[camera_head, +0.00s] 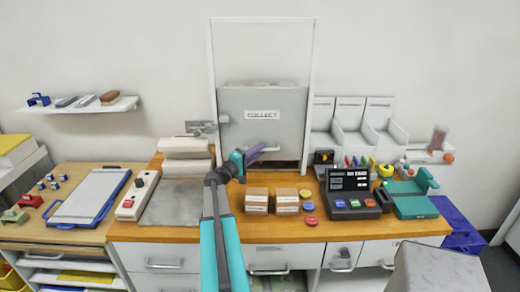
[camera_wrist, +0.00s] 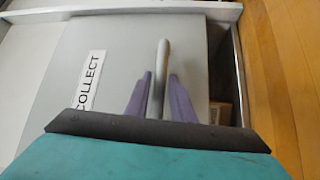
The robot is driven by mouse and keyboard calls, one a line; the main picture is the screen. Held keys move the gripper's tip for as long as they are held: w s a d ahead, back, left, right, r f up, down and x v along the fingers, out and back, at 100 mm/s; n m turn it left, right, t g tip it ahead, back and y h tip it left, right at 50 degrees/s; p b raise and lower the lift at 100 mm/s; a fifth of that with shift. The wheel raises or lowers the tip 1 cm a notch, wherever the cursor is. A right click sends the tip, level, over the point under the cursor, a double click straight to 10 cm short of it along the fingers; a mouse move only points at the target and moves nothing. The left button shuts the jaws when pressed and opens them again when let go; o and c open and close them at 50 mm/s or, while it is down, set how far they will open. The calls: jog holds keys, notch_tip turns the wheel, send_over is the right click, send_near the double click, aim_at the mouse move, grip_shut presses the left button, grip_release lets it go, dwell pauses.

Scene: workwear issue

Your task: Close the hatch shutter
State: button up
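The hatch shutter (camera_head: 262,128) is a grey panel with a "COLLECT" label, in a tall white frame (camera_head: 213,60) behind the counter. It also fills much of the wrist view (camera_wrist: 115,50). A dark gap shows under its lower edge, so it stands partly raised. My gripper (camera_head: 262,150) is at the lower part of the shutter. The exact finger contact is partly hidden.
A brown box (camera_wrist: 222,112) shows in the gap below the shutter. On the wooden counter are small cartons (camera_head: 257,200), a black terminal (camera_head: 350,190), a teal device (camera_head: 410,198) and a white switch box (camera_head: 137,195). Shelves flank the hatch.

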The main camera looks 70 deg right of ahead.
jog(key=shift+s+d, duration=0.1)
jog(key=shift+d, duration=0.05)
grip_shut()
jog(key=shift+f, duration=0.1)
notch_tip(320, 180, down, 4)
jog(key=b, duration=0.5)
dwell(0.3)
grip_release()
jog(key=shift+r, duration=0.2)
